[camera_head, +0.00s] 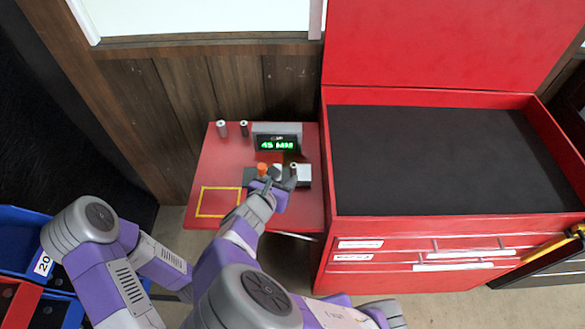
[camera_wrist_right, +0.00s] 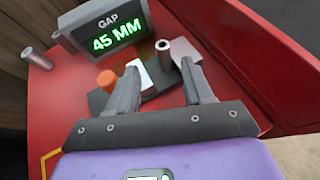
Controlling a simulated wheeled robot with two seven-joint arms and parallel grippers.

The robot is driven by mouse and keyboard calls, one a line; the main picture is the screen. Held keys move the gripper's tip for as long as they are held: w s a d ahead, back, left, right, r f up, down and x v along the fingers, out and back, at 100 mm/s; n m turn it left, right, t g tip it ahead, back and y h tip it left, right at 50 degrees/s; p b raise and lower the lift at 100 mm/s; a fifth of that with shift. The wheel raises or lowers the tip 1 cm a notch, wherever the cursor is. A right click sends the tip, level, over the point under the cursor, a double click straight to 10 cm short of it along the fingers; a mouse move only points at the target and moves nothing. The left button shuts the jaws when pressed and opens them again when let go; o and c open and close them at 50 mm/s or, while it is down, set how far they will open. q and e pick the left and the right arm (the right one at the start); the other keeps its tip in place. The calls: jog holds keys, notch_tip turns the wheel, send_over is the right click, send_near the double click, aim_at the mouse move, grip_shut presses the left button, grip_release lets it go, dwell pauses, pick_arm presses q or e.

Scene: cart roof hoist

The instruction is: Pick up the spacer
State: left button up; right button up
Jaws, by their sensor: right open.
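Several small metal cylinders look like spacers; I cannot tell which one is meant. Two stand at the back left of the red side table, one grey cylinder (camera_head: 222,128) and another (camera_head: 244,128). A grey cylinder also shows at the left of the wrist view (camera_wrist_right: 37,58). A pale hollow cylinder (camera_wrist_right: 163,50) stands beyond my fingers, beside a grey block (camera_wrist_right: 189,52). My right gripper (camera_wrist_right: 160,68) is open, its fingers apart on either side of a pale block, with nothing visibly held. It also shows in the head view (camera_head: 280,182), over the gauge parts. My left gripper is not visible.
A display (camera_wrist_right: 103,38) reads GAP 45 MM at the table's back. An orange knob (camera_wrist_right: 106,79) sits left of my fingers. A yellow square outline (camera_head: 198,203) marks bare table (camera_head: 215,160). A red tool cart (camera_head: 425,222) with a black top stands right.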

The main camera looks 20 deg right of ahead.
aim_at(292, 170)
jog(key=b+x, duration=0.1)
jog(key=x, duration=0.1)
jog(key=b+x, duration=0.1)
jog(key=x, duration=0.1)
jog(key=shift+s+d+f, duration=0.1)
jog(key=shift+s+d, duration=0.05)
jog(key=shift+d, duration=0.1)
jog(key=shift+w+d+f, duration=0.1)
jog(key=shift+w+d, duration=0.2)
jog(key=shift+w, duration=0.05)
grip_shut()
